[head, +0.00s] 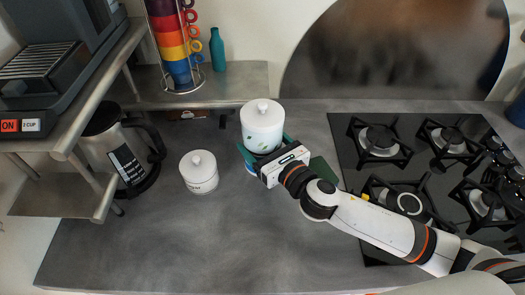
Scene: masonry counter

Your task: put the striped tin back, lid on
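A white lidded tin with green leaf marks (262,128) stands toward the back of the counter, its round-knobbed lid on. My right gripper (266,148) is at its near side, with a teal finger along each side of it. I cannot tell whether the fingers press on it or whether it is lifted. A smaller white lidded tin with dark lettering (199,177) stands to the left, apart from the gripper. I make out no clear stripes on either tin. A small blue and white patch shows below the left finger, too small to identify. My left gripper is not in view.
A dark green flat square (322,173) lies right of the gripper, partly behind my arm. A gas hob (350,157) fills the right. A steel French press (113,155), a coffee machine and a rack of coloured cups (174,45) are at left. The front-left counter is clear.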

